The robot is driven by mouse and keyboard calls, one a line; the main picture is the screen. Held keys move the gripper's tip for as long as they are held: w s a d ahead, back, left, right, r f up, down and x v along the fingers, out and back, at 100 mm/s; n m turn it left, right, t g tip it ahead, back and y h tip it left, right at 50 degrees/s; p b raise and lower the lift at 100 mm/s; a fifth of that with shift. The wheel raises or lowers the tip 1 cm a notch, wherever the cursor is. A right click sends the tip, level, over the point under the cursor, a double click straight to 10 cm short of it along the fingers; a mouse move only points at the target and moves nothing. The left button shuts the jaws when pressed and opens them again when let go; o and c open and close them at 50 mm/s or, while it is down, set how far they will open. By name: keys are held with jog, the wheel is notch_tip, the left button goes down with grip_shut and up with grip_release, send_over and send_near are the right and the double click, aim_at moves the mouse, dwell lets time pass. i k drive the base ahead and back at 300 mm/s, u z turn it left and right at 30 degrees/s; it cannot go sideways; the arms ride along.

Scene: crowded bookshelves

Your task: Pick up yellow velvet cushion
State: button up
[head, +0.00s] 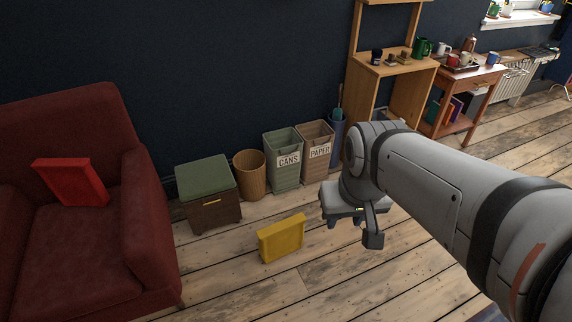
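The yellow cushion (282,238) stands on its edge on the wooden floor, a thin block with its broad face toward me. My gripper (345,223) hangs at the end of my grey arm, to the right of the cushion and apart from it. It points down, and its two short dark fingertips look spread with nothing between them. A dark part on the gripper's near side hides some of it. Nothing covers the cushion in the head view.
A red sofa (85,250) with a red cushion (72,182) fills the left. A green-topped box (208,190), a wicker basket (249,175), and cans (283,160) and paper (317,152) bins line the wall. The floor around the yellow cushion is clear.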

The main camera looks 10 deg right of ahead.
aim_at(284, 237)
jog(key=z, duration=3.45)
jog(key=k, duration=1.95)
jog(key=u, duration=1.75)
jog(key=i, duration=1.05)
jog(key=z, duration=0.05)
